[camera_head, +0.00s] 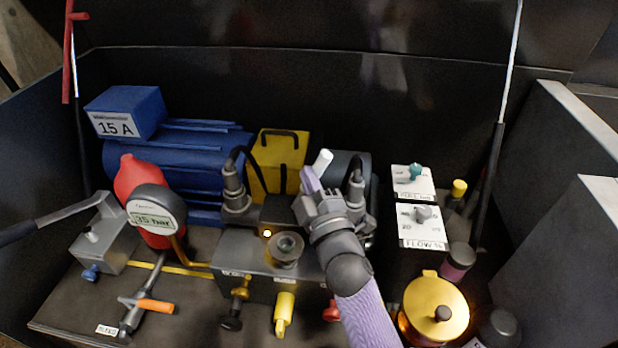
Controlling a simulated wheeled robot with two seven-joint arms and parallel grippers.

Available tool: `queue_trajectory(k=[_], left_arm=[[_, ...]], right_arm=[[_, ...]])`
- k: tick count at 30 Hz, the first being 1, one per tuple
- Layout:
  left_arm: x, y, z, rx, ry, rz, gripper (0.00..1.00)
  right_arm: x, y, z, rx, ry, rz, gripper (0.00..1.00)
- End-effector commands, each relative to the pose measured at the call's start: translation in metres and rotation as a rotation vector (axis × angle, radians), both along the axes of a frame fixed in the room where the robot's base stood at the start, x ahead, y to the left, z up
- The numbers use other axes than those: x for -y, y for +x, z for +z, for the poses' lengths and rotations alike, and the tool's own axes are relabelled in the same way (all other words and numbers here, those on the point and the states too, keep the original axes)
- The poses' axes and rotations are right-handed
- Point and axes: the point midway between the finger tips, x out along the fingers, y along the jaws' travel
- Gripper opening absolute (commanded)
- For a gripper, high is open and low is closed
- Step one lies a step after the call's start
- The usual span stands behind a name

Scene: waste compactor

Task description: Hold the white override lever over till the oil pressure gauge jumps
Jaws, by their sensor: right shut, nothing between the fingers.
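The white override lever (322,160) shows as a short white stub, tilted to the right, behind the valve block. Its lower part is hidden by my right gripper. My right gripper (311,182) comes up from the bottom, shut and empty, with its purple fingertips right at the lever's left side. They look in contact with it, but I cannot tell for certain. The oil pressure gauge (152,221), a round dark-rimmed dial with a green display, reads 35 bar in front of a red accumulator (142,184). My left gripper is not in view.
A blue motor (170,160) with a 15 A display box (125,112) stands at the back left. The valve block (260,278) carries yellow, black and red knobs. White dial plates (420,237) and a gold canister (432,305) stand at right. A long pump handle (55,217) sticks out at left.

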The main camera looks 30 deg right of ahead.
Motion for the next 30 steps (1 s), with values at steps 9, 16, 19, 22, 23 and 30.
queue_trajectory(k=[9, 16, 19, 22, 23, 30], left_arm=[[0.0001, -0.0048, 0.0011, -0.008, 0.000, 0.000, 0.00], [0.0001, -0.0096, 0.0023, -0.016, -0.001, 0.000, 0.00], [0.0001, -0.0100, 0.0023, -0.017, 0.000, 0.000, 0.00], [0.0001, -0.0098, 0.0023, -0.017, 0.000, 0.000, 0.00], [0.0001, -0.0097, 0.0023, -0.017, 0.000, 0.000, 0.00], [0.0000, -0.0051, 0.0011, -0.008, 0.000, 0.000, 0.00]], right_arm=[[0.0008, 0.0000, -0.0002, -0.001, 0.000, -0.002, 0.00], [0.0008, 0.0000, -0.0002, -0.001, 0.000, -0.002, 0.00], [0.0008, 0.0000, -0.0002, -0.001, 0.000, -0.002, 0.00], [0.0008, 0.0000, -0.0002, -0.001, 0.000, -0.002, 0.00], [0.0008, 0.0000, -0.0002, -0.001, 0.000, -0.002, 0.00], [0.0008, 0.0000, -0.0002, -0.001, 0.000, -0.002, 0.00]])
